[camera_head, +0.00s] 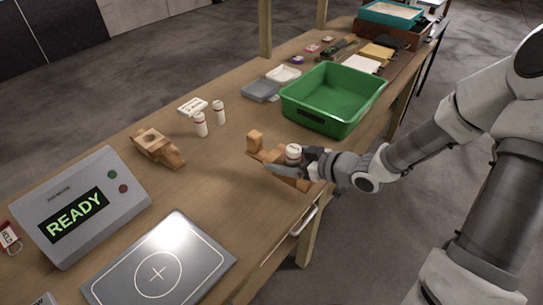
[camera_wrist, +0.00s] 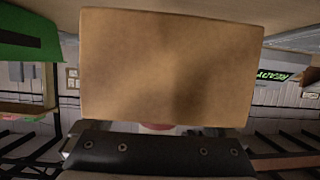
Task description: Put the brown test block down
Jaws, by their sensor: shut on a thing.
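My gripper (camera_head: 290,170) is over the front edge of the wooden table, left of my forearm, shut on the brown test block (camera_head: 258,143). In the wrist view the block (camera_wrist: 165,65) is a large plain tan face that fills most of the picture just beyond the dark gripper body. In the head view the block looks stepped, and my fingers hide part of it. A white round top (camera_head: 293,150) shows right beside the block and fingers. I cannot tell whether the block touches the table.
A similar wooden piece (camera_head: 158,148) lies at left, near two white bottles (camera_head: 200,124) (camera_head: 219,112). A green bin (camera_head: 335,97) stands behind my gripper. At front left are a grey READY box (camera_head: 80,205) and a flat plate with a circle and cross (camera_head: 158,270). Bare table lies between.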

